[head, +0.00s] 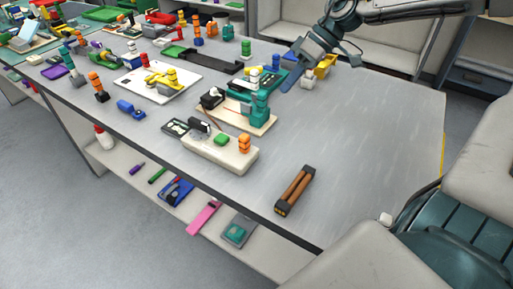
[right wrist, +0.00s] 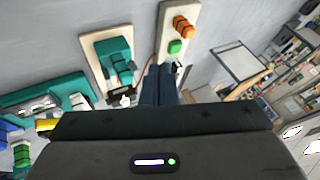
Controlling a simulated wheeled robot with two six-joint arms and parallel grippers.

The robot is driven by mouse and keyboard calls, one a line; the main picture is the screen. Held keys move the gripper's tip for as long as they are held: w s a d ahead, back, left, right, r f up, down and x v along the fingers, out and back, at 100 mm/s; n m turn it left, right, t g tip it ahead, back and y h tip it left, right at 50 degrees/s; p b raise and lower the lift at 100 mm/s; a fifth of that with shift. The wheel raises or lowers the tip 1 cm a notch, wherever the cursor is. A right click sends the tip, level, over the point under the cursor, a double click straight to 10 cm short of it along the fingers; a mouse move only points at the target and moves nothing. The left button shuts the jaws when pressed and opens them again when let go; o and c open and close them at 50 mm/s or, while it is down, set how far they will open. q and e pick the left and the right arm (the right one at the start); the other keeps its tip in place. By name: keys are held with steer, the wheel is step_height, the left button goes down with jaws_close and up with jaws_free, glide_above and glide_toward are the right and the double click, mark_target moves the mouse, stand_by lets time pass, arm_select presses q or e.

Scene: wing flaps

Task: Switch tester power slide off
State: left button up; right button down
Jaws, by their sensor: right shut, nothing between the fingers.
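A cream tester box (head: 205,150) lies near the front edge of the table, with a green button (head: 221,139) and an orange stacked light (head: 244,144) on top. A dark part (head: 199,127) sits at its far left end; I cannot make out the slide's position. In the right wrist view the tester box (right wrist: 169,40) shows beyond the fingertips, its green button (right wrist: 175,46) and orange light (right wrist: 183,26) visible. My right gripper (head: 288,84) is shut and empty, pointing down behind the tester and apart from it. It also shows in the right wrist view (right wrist: 160,70).
A teal machine (head: 260,105) on a wooden base stands between tester and gripper. A brown-and-black block (head: 294,191) lies at the front. Several coloured devices and a white board (head: 150,88) fill the left. The table's right side (head: 390,130) is clear.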

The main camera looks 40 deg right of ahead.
mark_target(244, 143)
arm_select(q)
steer(key=shift+w+d+r+b, duration=0.1)
steer(key=shift+w+r+b, duration=0.25)
steer(key=shift+w, duration=0.15)
arm_select(e)
steer(key=shift+f, duration=0.9)
